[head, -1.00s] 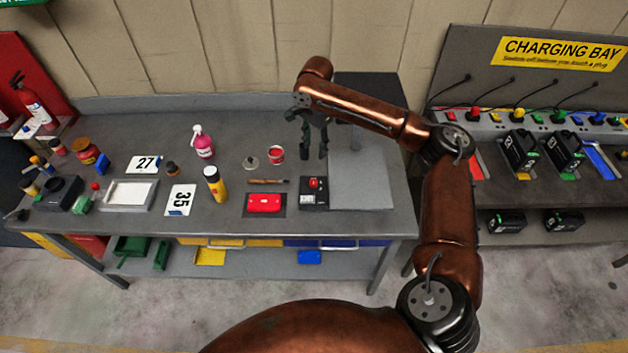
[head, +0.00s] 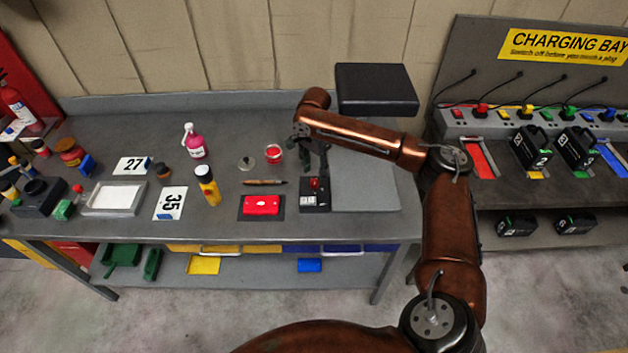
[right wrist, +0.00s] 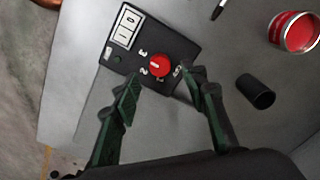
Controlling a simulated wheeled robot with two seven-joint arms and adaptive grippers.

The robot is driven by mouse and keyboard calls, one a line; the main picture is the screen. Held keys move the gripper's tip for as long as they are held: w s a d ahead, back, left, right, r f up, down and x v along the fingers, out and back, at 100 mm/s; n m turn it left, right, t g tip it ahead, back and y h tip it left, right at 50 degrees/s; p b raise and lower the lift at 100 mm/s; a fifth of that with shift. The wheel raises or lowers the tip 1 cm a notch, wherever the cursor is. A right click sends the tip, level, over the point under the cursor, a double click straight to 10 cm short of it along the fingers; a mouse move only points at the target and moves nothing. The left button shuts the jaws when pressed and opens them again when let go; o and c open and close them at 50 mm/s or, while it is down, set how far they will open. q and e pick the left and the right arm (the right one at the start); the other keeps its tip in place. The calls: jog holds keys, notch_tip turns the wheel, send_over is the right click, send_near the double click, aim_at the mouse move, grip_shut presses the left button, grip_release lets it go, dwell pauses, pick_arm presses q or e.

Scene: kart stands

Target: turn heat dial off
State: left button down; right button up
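The heat dial (right wrist: 160,66) is a round red knob on a black control box (right wrist: 185,32). Numbers surround it, and a white mark shows on its left side. The box also carries a white rocker switch (right wrist: 126,26). In the head view the box (head: 314,207) stands on the grey bench, its dial (head: 315,183) partly behind my fingers. My right gripper (right wrist: 159,79) is open and empty, its green-black fingers on either side of the dial's near edge; contact cannot be told. It also shows in the head view (head: 314,173). My left gripper is not in view.
A red case (head: 262,205) lies left of the box, with a brown-handled tool (head: 264,183) behind it. A red tin (head: 273,154) stands farther back. A black cylinder (right wrist: 256,92) stands near the right finger. A grey plate (head: 375,185) lies to the right.

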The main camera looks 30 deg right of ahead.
aim_at(315, 182)
jog(key=shift+f, duration=2.15)
jog(key=shift+c, duration=0.3)
